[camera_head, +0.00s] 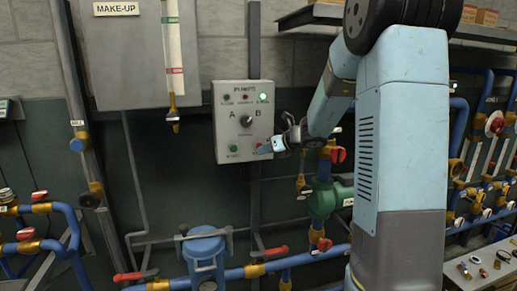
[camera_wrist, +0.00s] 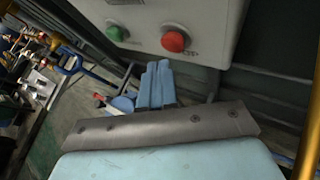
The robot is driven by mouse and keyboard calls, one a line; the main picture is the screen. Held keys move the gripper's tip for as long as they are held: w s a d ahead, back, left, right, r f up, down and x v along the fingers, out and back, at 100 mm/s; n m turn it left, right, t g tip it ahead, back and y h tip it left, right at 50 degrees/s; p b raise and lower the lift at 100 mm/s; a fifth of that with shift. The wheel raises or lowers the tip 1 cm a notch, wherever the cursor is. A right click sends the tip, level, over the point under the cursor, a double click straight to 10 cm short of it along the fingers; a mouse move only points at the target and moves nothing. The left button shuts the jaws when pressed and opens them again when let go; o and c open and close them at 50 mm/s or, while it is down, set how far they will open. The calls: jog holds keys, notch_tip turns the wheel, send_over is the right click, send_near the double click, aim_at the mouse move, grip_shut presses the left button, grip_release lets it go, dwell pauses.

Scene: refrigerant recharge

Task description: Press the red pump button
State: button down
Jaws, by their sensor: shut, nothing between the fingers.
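The red pump button (camera_wrist: 173,42) is round and sits at the lower right of the grey pump panel (camera_head: 226,117), with part of "STOP" lettering beside it in the wrist view. In the head view my gripper (camera_head: 263,149) is at that corner and mostly hides the button. In the wrist view the fingers of my gripper (camera_wrist: 157,66) are together and empty, just below and left of the red button. I cannot tell whether they touch the panel. The green button (camera_wrist: 114,33) is to the left of the red one.
The panel has an A/B knob (camera_head: 246,121) and a lit green lamp (camera_head: 263,97). A vertical grey conduit runs behind it. Blue pipes with red-handled valves (camera_head: 337,154) are at right, and a green pump body (camera_head: 322,200) is below. A gauge tube (camera_head: 173,60) hangs at upper left.

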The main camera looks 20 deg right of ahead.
jog(key=shift+w, duration=0.15)
jog(key=shift+w+r, duration=0.1)
jog(key=shift+w, duration=0.2)
jog(key=shift+w, duration=0.45)
dwell(0.9)
jog(key=shift+s, duration=0.9)
jog(key=shift+s, duration=0.1)
jog(key=s, duration=0.4)
jog(key=shift+s, duration=0.4)
jog(key=shift+a, duration=0.1)
dwell(0.5)
